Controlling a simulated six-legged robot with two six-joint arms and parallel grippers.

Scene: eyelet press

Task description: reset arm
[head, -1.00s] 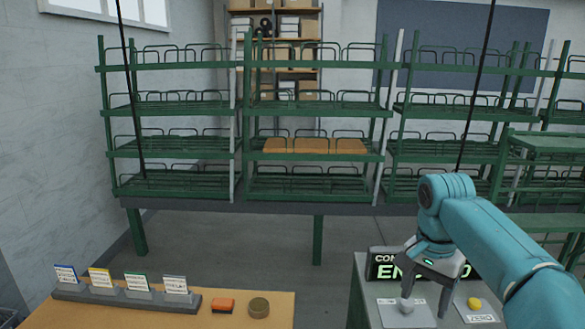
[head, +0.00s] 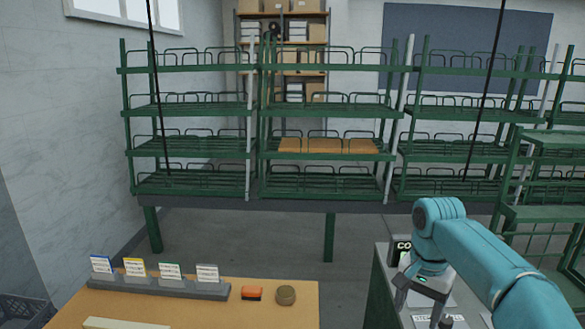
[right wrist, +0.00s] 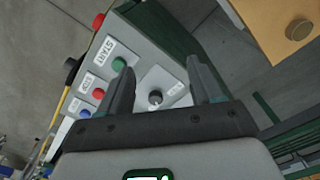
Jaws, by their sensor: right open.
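My right arm comes in from the right in the head view, and its gripper (head: 421,296) hangs over the grey control console (head: 383,262). In the right wrist view the right gripper (right wrist: 162,80) is open, its two dark fingers apart with nothing held between them. Beyond the fingers is a grey knob (right wrist: 155,97) on a white plate. A green button (right wrist: 119,64) marked START, a red button (right wrist: 98,93) and a blue button (right wrist: 85,114) sit on the console to the left. My left gripper is not in view.
A wooden table (head: 200,311) at the lower left holds a card rack (head: 150,286), an orange block (head: 251,293) and a round brown tin (head: 286,295). Green wire racks (head: 325,110) stand behind. Grey floor lies between table and console.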

